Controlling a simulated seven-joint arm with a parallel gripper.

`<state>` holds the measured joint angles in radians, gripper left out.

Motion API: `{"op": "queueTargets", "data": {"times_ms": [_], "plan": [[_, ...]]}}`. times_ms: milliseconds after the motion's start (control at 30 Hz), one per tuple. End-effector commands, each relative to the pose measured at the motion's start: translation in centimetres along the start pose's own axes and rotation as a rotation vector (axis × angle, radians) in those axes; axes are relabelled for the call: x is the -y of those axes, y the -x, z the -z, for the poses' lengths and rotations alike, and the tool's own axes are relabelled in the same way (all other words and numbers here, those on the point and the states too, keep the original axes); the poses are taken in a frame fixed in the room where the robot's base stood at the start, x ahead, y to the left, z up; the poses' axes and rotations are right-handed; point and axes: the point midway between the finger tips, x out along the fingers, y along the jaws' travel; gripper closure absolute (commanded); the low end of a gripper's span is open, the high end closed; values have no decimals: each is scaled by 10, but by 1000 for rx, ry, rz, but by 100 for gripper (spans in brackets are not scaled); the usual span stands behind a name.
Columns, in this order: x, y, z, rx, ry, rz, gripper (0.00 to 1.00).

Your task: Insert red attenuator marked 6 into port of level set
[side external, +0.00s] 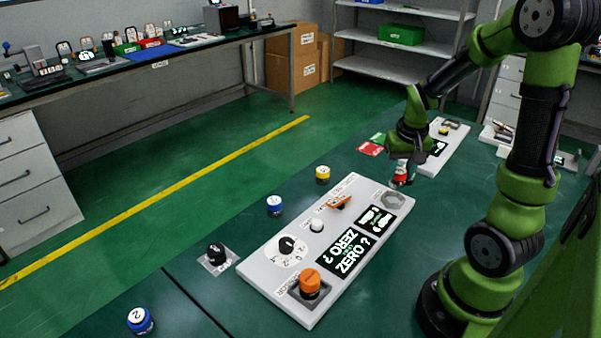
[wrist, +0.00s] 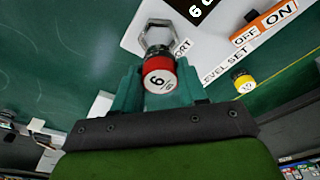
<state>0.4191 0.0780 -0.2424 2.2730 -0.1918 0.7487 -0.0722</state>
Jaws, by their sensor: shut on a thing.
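The red attenuator marked 6 (wrist: 158,72) is held between the green fingers of my gripper (wrist: 156,88) in the wrist view. In the side view the red attenuator (side external: 403,172) shows below my gripper (side external: 405,158), above the far end of the level set panel. The port (wrist: 157,32) is a grey hexagonal ring at the panel's end, just beyond the attenuator in the wrist view. In the side view the port (side external: 392,201) is at the panel's far right corner. The attenuator appears apart from the port. The level set panel (side external: 262,268) is white, with displays, a dial and an orange knob.
A yellow attenuator (side external: 323,174) and blue ones (side external: 275,205) (side external: 141,320) stand on the green table left of and before the panel. A black knob on a plate (side external: 217,255) is near the panel. A red card (side external: 370,149) and another white panel (side external: 446,140) lie behind.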

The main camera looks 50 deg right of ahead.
Motion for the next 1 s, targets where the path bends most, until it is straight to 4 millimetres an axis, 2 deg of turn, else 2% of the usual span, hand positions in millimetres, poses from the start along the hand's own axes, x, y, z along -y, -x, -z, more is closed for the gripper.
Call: {"op": "queueTargets", "data": {"times_ms": [400, 833, 867, 1000], "plan": [[0, -51, -8, 2, -3, -1, 95], [0, -57, -8, -1, -2, 0, 95], [0, -57, -8, -1, -2, 0, 54], [0, -56, -8, -1, -2, 0, 33]]}}
